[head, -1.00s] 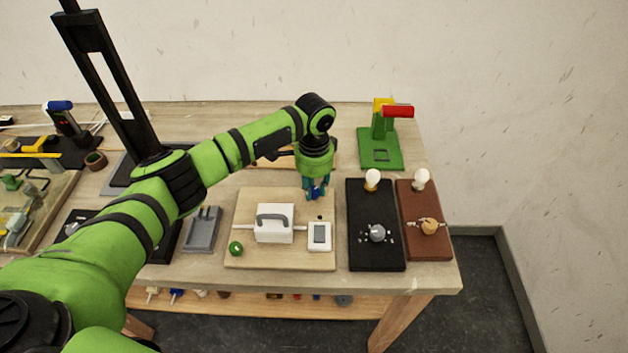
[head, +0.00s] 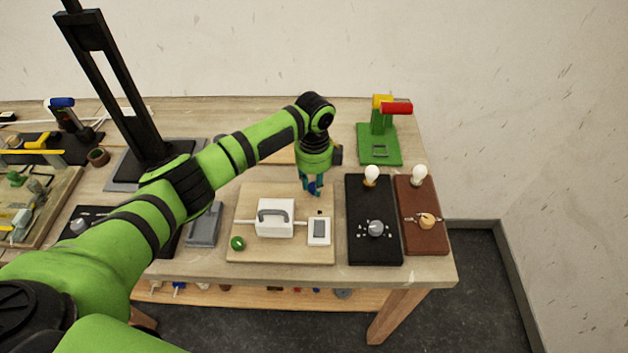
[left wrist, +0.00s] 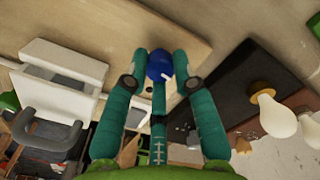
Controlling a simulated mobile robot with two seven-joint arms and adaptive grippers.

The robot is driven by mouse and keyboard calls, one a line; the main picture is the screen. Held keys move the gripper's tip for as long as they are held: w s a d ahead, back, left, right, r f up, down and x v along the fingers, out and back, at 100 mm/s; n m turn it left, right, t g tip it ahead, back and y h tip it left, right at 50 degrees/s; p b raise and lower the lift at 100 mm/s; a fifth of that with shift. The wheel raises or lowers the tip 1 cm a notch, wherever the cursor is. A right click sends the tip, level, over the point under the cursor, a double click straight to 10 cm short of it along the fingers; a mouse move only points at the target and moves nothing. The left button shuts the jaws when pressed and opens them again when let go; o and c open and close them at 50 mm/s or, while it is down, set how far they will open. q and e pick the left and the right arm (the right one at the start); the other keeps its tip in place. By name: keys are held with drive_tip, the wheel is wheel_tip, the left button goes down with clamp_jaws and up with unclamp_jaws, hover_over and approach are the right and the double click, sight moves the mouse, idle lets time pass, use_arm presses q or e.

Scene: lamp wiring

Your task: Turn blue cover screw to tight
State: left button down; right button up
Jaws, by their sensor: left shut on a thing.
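The blue cover screw (head: 312,188) is at the far right part of the light wooden board (head: 252,197), partly hidden by my fingers. In the left wrist view the blue screw (left wrist: 158,66) shows as a round blue head with a small white mark. My left gripper (head: 312,185) points down over it, with its teal fingers closed around the blue head; the fingers also show in the left wrist view (left wrist: 158,78). On the same board are a white box with a grey handle (head: 275,217), a white switch (head: 318,231) and a green screw (head: 237,243). My right gripper is not in view.
Right of the board are a black panel (head: 360,205) with a grey dial and bulb, and a brown panel (head: 422,241) with a bulb. A green stand (head: 378,147) with a red part is behind. A grey fixture (head: 205,225) stands left.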

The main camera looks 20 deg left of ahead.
use_arm(q)
drive_tip(key=m, duration=0.5)
drive_tip(key=shift+m, duration=0.4)
idle(0.3)
drive_tip(key=c, duration=1)
unclamp_jaws()
drive_tip(key=shift+r, duration=0.15)
wheel_tip(320, 180, up, 12)
